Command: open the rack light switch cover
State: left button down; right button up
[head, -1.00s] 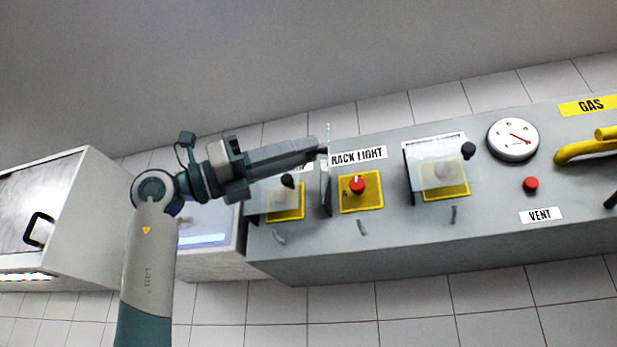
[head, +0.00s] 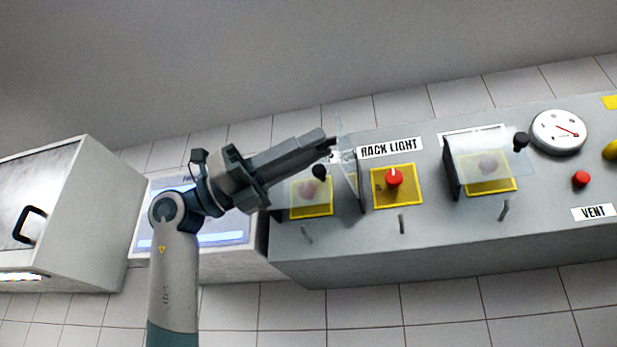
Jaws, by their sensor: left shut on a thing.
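The rack light switch cover (head: 349,178) is a clear panel with a dark hinge edge. It stands swung out, nearly edge-on, at the left side of the rack light switch. The red rack light knob (head: 394,179) on its yellow plate (head: 411,199) is uncovered, below the RACK LIGHT label (head: 390,148). My left gripper (head: 331,149) comes in from the left and is shut at the cover's outer part. The fingertips hide the exact spot that they hold. My right gripper is not in view.
Another clear cover with a black knob (head: 320,172) lies over a switch just left, under my gripper. A third cover (head: 467,150) with a black knob is closed at right. A gauge (head: 558,132) and red VENT button (head: 580,179) are farther right.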

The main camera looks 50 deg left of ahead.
pick_arm(q)
jog(key=shift+a+r, duration=0.1)
jog(key=shift+a, duration=0.05)
jog(key=c, duration=1.6)
grip_release()
jog(key=shift+w, duration=0.1)
jog(key=shift+w+a, duration=0.1)
jog(key=shift+w, duration=0.1)
jog(key=shift+s, duration=0.1)
jog(key=b+v, duration=0.4)
jog(key=v, duration=1.3)
jog(key=shift+s+a+f+b, duration=0.1)
jog(key=shift+f+b, duration=0.15)
jog(key=shift+b, duration=0.1)
